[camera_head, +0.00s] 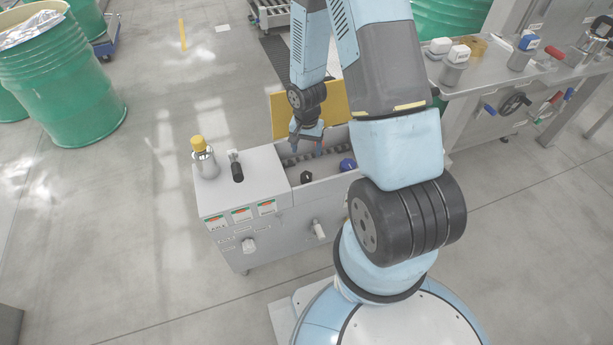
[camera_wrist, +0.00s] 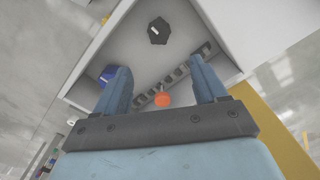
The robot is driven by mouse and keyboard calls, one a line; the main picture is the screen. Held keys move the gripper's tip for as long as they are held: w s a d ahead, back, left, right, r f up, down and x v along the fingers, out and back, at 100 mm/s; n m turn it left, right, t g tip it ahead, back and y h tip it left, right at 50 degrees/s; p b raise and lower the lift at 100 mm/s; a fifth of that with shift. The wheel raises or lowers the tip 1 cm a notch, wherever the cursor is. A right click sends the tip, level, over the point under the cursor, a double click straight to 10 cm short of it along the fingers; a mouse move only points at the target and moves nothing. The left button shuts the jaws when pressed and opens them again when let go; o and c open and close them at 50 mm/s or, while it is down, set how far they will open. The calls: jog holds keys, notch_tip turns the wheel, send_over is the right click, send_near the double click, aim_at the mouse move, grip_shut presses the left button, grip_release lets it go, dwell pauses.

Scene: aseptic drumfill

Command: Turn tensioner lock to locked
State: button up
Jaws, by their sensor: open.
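A grey cabinet (camera_head: 245,222) has an open bay with a dark chain (camera_head: 300,158) inside. The bay holds a black lobed knob (camera_head: 306,177) and a blue knob (camera_head: 347,164). In the wrist view, the black knob (camera_wrist: 158,30) is ahead, the blue knob (camera_wrist: 107,75) is beside the left finger, and an orange round knob (camera_wrist: 162,99) is between the fingers near the chain (camera_wrist: 172,84). I cannot tell which is the tensioner lock or its position. My gripper (camera_wrist: 160,84) is open and empty, pointing down at the bay; it also shows in the head view (camera_head: 306,142).
A yellow panel (camera_head: 290,112) stands behind the bay. On the cabinet's top left are a yellow-capped fitting (camera_head: 203,158) and a black-handled lever (camera_head: 236,168). A steel bench (camera_head: 490,85) stands right, green drums (camera_head: 70,85) left. The floor (camera_head: 100,210) at left is clear.

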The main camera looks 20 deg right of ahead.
aim_at(307, 174)
notch_tip(307, 174, down, 15)
jog(key=shift+s+r, duration=0.1)
jog(key=shift+s, duration=0.05)
dwell(0.8)
jog(key=c, duration=1)
